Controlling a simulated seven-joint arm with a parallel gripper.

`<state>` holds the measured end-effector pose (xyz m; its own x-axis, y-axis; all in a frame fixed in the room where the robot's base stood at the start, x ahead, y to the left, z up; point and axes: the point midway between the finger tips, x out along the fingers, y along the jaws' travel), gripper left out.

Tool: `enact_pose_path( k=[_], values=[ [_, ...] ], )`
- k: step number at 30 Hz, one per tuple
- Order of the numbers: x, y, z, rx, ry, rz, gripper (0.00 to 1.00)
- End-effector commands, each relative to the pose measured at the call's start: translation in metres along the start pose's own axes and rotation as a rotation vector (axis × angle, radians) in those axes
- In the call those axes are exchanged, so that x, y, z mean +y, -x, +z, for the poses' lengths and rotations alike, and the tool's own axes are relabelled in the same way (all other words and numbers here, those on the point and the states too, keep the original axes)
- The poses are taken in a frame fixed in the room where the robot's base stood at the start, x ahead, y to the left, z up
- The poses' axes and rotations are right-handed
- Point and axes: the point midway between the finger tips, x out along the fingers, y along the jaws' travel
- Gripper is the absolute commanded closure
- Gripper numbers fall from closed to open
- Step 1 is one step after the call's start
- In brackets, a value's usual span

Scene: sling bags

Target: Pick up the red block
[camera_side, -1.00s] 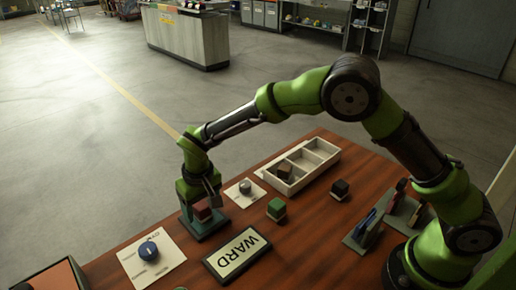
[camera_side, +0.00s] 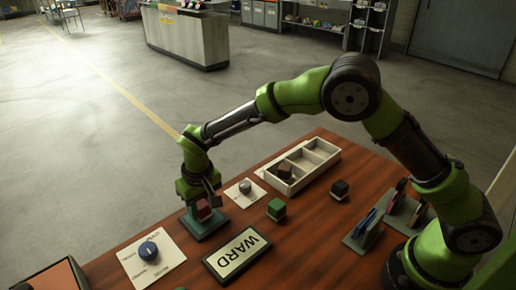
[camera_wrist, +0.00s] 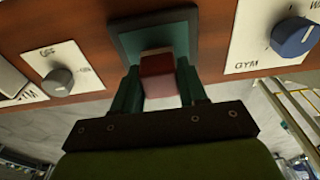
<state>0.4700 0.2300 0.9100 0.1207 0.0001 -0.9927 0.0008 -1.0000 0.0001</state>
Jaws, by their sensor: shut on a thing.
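The red block (camera_side: 204,211) sits low over the dark green square pad (camera_side: 205,229) at the table's left side in the side view. In the wrist view the red block (camera_wrist: 157,72) is between my two fingers, in front of the pad (camera_wrist: 184,27). My gripper (camera_side: 202,207) is shut on the red block, with a finger at each side of it. The gripper also shows in the wrist view (camera_wrist: 158,82). I cannot tell whether the block touches the pad; the gripper hides part of it.
A green block (camera_side: 277,208) and a dark block (camera_side: 340,188) stand to the right. A white compartment tray (camera_side: 301,166) is behind them.

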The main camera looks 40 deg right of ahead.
Motion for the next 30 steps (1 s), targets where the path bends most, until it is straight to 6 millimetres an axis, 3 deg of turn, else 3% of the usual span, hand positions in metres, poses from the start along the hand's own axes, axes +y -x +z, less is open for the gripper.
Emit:
enact_pose_path(
  k=[8,21,30],
  values=[
    [0.0,0.035,-0.004,0.003,0.0,-0.002,0.92],
    [0.046,0.053,0.089,0.001,0.001,-0.001,0.92],
    [0.067,0.062,0.13,0.001,0.0,-0.001,0.92]
  ],
)
